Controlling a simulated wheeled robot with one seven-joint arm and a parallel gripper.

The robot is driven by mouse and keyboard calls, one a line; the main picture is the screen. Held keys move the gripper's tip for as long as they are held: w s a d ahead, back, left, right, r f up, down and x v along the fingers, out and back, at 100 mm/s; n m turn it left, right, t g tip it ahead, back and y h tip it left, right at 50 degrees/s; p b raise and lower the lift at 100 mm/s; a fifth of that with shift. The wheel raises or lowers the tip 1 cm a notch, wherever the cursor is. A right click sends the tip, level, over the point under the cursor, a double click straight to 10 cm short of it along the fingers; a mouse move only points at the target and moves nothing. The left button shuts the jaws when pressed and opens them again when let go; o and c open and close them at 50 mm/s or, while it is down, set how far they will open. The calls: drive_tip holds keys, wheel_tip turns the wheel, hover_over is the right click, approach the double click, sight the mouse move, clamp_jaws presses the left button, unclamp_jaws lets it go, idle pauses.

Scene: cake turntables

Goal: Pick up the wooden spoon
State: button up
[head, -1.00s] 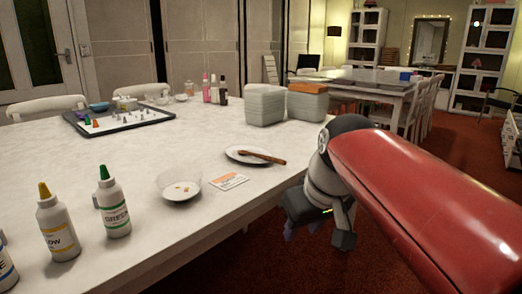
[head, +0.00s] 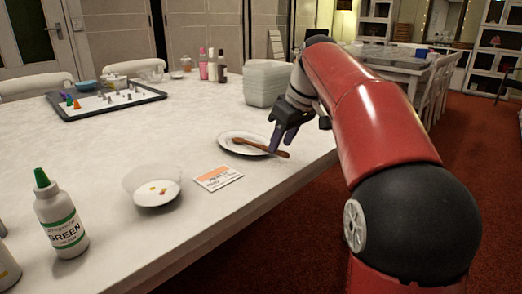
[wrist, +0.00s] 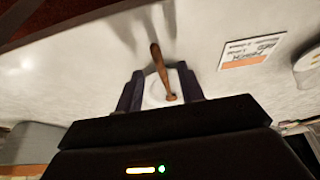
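The wooden spoon (head: 252,146) is brown and lies across a small white plate (head: 228,136) near the table's right edge, its one end reaching past the plate rim. My gripper (head: 283,142) is just above the spoon's right-hand part, fingers pointing down. In the wrist view the spoon (wrist: 158,62) runs between the two spread dark fingers of my gripper (wrist: 159,76), with a gap on either side. The plate (wrist: 152,98) shows partly behind the fingers. I cannot tell how far the fingertips are above the spoon.
A green-labelled bottle (head: 60,222) stands at the front left. Pale stacked containers (head: 267,83) stand behind my gripper. The white table (head: 190,118) has clear room in the middle.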

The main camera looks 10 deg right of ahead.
drive_tip(key=shift+x, duration=1.45)
drive_tip(key=shift+s, duration=0.1)
clamp_jaws()
wheel_tip(320, 180, up, 10)
drive_tip(key=p, duration=0.3)
